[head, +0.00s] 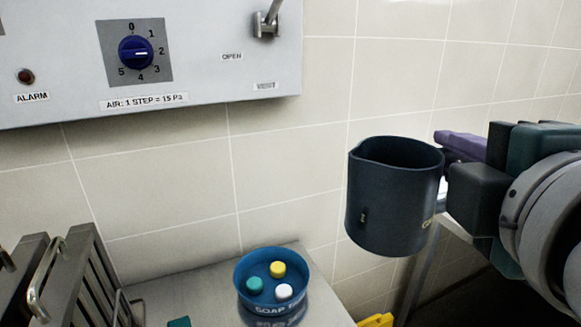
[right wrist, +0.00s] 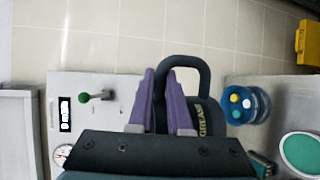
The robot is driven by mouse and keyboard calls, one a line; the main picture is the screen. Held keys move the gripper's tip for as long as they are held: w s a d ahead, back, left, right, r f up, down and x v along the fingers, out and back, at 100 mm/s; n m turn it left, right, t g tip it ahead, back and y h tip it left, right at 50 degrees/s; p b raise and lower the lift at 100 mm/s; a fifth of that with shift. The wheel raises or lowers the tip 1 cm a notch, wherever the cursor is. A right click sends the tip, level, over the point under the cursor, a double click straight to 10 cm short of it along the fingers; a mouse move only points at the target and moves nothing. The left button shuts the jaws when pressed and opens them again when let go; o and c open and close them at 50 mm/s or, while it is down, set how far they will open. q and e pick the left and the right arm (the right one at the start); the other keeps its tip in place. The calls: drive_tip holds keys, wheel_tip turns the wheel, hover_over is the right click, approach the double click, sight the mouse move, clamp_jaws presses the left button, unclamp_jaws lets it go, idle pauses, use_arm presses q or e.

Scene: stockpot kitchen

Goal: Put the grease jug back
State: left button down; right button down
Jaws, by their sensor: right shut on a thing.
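The grease jug (head: 390,200) is a dark blue-grey pot with a pouring lip, held up in the air at the right of the head view, roughly upright. In the right wrist view its dark looped handle (right wrist: 205,80) and the word GREASE (right wrist: 203,121) show. My right gripper (right wrist: 162,88) has purple fingers and is shut on the jug's handle; it also shows in the head view (head: 462,146) behind and right of the jug. The inside of the jug is mostly hidden. My left gripper is not in view.
A blue soap tub (head: 270,285) with teal, yellow and white tablets stands on the metal counter (head: 185,277). Metal racks (head: 75,275) stand at the lower left. A control panel (head: 230,60) hangs on the tiled wall. A yellow object (head: 376,320) lies low, below the jug.

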drive_tip(key=w+f+y+b, duration=0.1)
drive_tip(key=w+f+b, duration=0.1)
drive_tip(key=f+b, duration=0.6)
drive_tip(key=w+f+n+y+b, duration=0.1)
drive_tip(key=w+f+b, duration=0.1)
drive_tip(key=f+b, duration=0.7)
drive_tip(key=w+d+f+n+y+b, duration=0.1)
drive_tip(key=f+b, duration=0.7)
drive_tip(key=f, duration=1.2)
drive_tip(key=shift+w+d, duration=0.1)
drive_tip(key=shift+w, duration=0.4)
drive_tip(key=shift+f+b, duration=0.1)
drive_tip(key=shift+b, duration=0.2)
drive_tip(key=c, duration=1.3)
unclamp_jaws()
drive_tip(key=shift+f, duration=0.1)
drive_tip(key=o, duration=0.5)
drive_tip(key=shift+c, duration=0.2)
